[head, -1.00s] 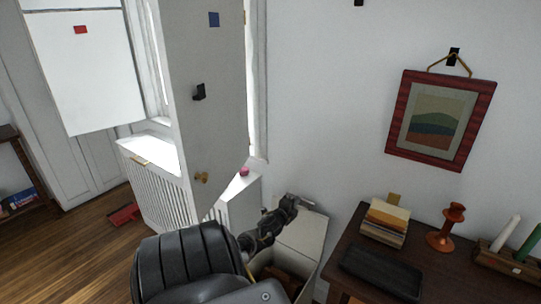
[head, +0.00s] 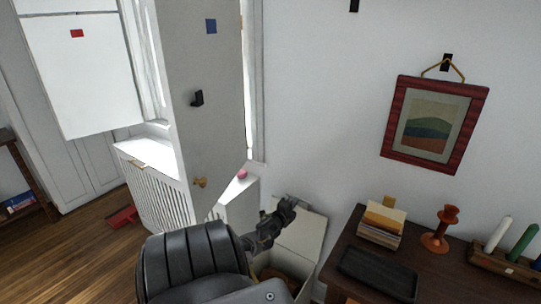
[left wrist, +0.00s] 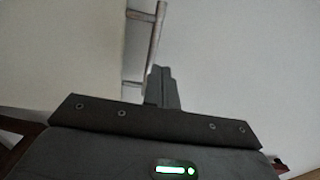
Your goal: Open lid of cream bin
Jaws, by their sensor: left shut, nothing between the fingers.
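The cream bin (head: 307,285) stands on the floor against the wall, left of the dark table. Its lid (head: 308,233) is raised and stands up at the back, so the opening shows with something brown inside. My left arm hides part of the bin's left side. My left gripper (head: 287,206) is shut and empty, in front of the upper left part of the raised lid; I cannot tell whether it touches. In the left wrist view the shut fingers (left wrist: 162,86) point at pale surfaces and a thin brownish frame I cannot identify. My right gripper is not in view.
The dark table (head: 345,250) is close on the bin's right, bearing a black tray (head: 378,272), books (head: 382,222) and an orange candlestick (head: 440,232). A white radiator cover (head: 158,195) and pale shutter (head: 205,110) stand left. A red dustpan (head: 122,216) lies on the floor.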

